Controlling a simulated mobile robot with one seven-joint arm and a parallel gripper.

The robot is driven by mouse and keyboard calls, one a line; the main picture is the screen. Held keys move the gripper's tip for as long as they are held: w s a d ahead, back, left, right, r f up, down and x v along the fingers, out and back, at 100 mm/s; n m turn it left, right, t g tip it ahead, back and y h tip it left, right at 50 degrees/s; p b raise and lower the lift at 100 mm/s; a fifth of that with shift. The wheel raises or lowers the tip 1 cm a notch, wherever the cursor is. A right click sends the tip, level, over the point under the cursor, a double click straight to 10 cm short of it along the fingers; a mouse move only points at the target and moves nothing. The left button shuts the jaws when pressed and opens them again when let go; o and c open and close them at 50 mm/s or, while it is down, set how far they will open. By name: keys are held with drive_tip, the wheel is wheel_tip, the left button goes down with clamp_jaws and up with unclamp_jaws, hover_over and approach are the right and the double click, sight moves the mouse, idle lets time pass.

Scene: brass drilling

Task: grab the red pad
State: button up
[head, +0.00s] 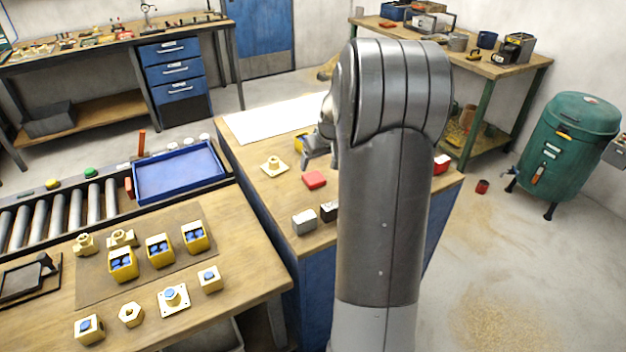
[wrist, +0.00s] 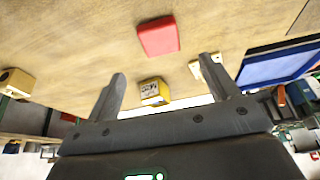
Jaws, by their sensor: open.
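The red pad (head: 315,180) lies flat on the wooden bench top in the middle of the head view. It also shows in the wrist view (wrist: 159,37), above and beyond my open fingers. My gripper (wrist: 167,82) is open and empty, with clear space between its two fingers. In the head view my gripper (head: 313,158) is just behind the pad, partly hidden by my arm. The gripper does not touch the pad.
A brass flanged part (head: 273,166) stands left of the pad. A grey-white block (head: 304,221) and a dark block (head: 329,211) stand in front. A yellow block (wrist: 154,92) shows between my fingers. A blue tray (head: 180,172) is to the left.

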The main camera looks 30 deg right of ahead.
sight(314, 177)
drive_tip(key=x, duration=0.8)
drive_tip(key=shift+f, duration=0.3)
drive_tip(key=shift+a, duration=0.1)
drive_tip(key=shift+c, duration=0.3)
drive_tip(key=c, duration=1)
drive_tip(key=shift+r, duration=0.1)
